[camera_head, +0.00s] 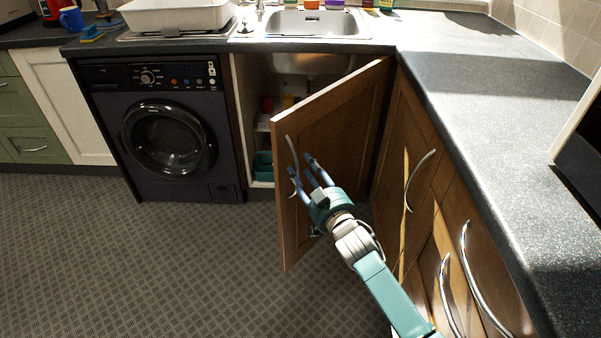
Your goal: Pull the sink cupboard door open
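The sink cupboard door (335,125) is brown wood and stands swung wide open, hinged on its right side below the worktop. Its curved metal handle (291,150) is near the door's free left edge. My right gripper (300,166) is in front of the door at the handle's lower part, with its dark fingers spread apart. One finger overlaps the handle in the picture; I cannot tell if it touches. The cupboard interior (285,90) shows left of the door, under the sink (312,23), with several items inside. My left gripper is not in view.
A dark washing machine (165,140) stands left of the cupboard. Brown cupboards with curved handles (420,180) run along the right below the grey worktop (475,95). The patterned floor (180,260) is clear at left and front.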

